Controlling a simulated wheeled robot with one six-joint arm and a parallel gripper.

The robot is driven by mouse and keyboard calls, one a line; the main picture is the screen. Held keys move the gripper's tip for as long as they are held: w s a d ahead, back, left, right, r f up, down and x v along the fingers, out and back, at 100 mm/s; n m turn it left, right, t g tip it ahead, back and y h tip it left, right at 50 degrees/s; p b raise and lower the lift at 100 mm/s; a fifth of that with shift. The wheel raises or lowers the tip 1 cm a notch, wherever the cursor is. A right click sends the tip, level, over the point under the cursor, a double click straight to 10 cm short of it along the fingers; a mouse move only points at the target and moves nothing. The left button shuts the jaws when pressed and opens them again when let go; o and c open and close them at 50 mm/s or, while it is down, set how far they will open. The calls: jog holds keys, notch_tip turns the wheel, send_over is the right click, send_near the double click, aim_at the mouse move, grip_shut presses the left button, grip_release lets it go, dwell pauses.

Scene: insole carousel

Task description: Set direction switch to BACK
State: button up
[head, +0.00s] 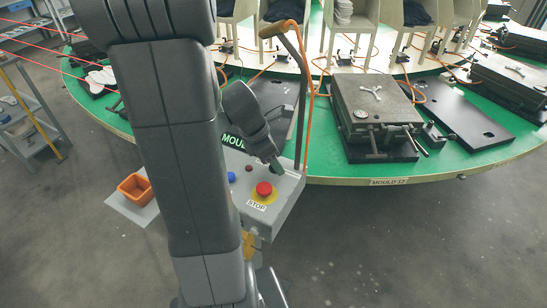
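A grey control box (285,207) stands at the edge of the green round table. On its top are a red STOP button (264,189) on a yellow ring, a blue button (232,177) and a small dark red button (249,168). I cannot make out the direction switch; my arm and gripper cover part of the box top. My gripper (277,168) points down at the back right of the box top, behind the STOP button. Its fingers are too small and dark to tell open from shut, or whether they touch anything.
The round green table (455,160) carries mould units, one a grey mould (375,100) marked MOULD 12 on the rim. A dark upright lever (301,100) and an orange hose (308,90) rise close behind my gripper. An orange bin (135,188) sits left on the floor.

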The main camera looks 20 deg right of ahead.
jog(key=v, duration=1.3)
jog(key=shift+r, duration=0.4)
jog(key=shift+f, duration=0.1)
jog(key=x, duration=1.3)
jog(key=shift+f, duration=0.35)
